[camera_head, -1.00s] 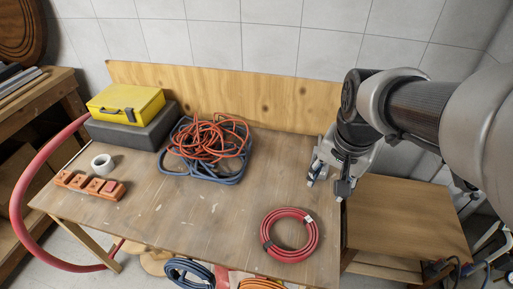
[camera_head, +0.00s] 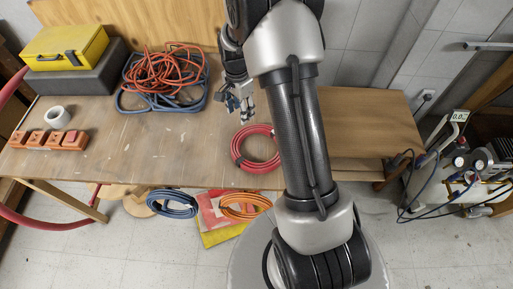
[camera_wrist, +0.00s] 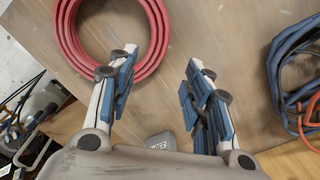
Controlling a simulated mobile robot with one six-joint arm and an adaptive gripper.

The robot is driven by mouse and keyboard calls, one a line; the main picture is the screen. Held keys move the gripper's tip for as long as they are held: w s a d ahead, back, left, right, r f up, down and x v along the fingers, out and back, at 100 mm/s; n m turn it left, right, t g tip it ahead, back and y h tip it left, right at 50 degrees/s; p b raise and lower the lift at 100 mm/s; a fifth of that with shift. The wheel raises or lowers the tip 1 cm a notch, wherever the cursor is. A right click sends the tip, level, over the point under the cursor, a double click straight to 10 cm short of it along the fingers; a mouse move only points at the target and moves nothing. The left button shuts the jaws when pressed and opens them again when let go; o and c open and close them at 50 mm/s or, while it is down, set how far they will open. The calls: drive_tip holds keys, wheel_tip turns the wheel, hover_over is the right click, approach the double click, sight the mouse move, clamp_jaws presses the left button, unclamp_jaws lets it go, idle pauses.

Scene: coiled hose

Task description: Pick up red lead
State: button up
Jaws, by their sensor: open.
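A red coil (camera_head: 237,147) lies flat on the wooden table near its front right edge. My arm hides its right part in the head view. In the wrist view the coil (camera_wrist: 159,42) lies at the upper left, beyond the left finger. My gripper (camera_head: 239,106) is open and empty above the table, just behind the coil in the head view. In the wrist view its two blue-padded fingers (camera_wrist: 160,61) are apart, with bare table between them. An orange-red cable tangle (camera_head: 165,68) sits in a blue coil on the table.
A yellow toolbox (camera_head: 64,48) on a dark case, a white tape roll (camera_head: 57,117) and an orange block (camera_head: 48,140) stand at the left. Blue (camera_head: 172,204) and orange (camera_head: 245,206) coils lie below the front edge. The middle of the table (camera_head: 150,145) is clear.

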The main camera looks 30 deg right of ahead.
drive_tip(key=b, duration=0.2)
hover_over(243, 131)
drive_tip(key=f, duration=0.6)
drive_tip(key=shift+a+f, duration=0.2)
drive_tip(key=f+b, duration=0.1)
drive_tip(key=f, duration=0.1)
drive_tip(key=f+b, duration=0.1)
drive_tip(key=f, duration=0.2)
drive_tip(key=shift+s+d+f, duration=0.15)
drive_tip(key=shift+d, duration=0.05)
drive_tip(key=shift+c, duration=0.5)
clamp_jaws()
